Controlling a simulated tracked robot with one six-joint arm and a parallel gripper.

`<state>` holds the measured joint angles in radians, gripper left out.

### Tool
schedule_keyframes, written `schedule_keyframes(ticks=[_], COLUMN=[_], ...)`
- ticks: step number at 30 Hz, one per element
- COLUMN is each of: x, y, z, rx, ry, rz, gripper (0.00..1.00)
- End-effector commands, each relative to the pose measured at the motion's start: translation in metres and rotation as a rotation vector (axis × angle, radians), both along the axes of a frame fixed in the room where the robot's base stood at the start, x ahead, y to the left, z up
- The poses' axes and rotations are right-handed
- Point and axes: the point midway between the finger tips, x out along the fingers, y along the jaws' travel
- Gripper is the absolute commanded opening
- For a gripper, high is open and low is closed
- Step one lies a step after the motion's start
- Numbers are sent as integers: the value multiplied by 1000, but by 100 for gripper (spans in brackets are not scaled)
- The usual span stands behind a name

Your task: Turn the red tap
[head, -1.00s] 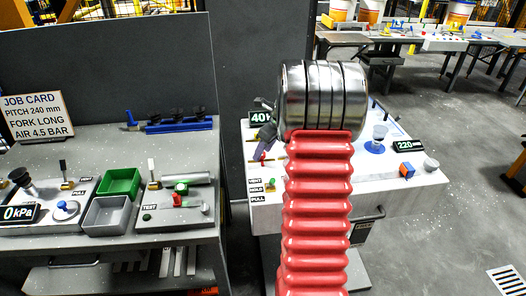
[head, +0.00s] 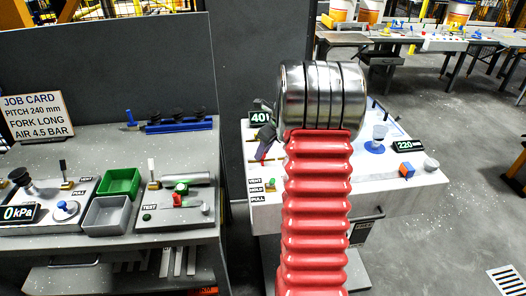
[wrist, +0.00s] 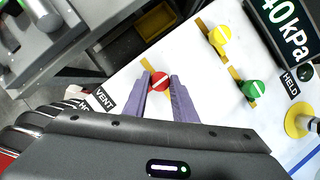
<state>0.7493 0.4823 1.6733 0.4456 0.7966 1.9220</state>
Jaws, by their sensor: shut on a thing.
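The stripe lies aslant. My gripper (wrist: 162,86) has its two purple-grey fingers on either side of the knob and is shut on it. In the head view my gripper (head: 264,146) is at the left edge of the white panel (head: 310,190), partly hidden behind my own arm. The red tap is mostly hidden there.
In the wrist view a yellow tap (wrist: 220,37) and a green tap (wrist: 252,90) stand to the right on the same panel, near a 40 kPa display (wrist: 287,30). In the head view a grey bench (head: 165,150) with bins stands left.

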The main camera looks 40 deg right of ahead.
Motion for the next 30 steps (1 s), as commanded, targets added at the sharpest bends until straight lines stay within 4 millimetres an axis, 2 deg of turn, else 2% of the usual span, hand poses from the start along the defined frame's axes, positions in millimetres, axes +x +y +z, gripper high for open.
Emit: schedule_keyframes(ticks=[14,30], x=[0,2], y=[-2,-5], z=[0,0], rx=[0,0], ry=[-1,0], rz=[106,555], gripper=[2,2])
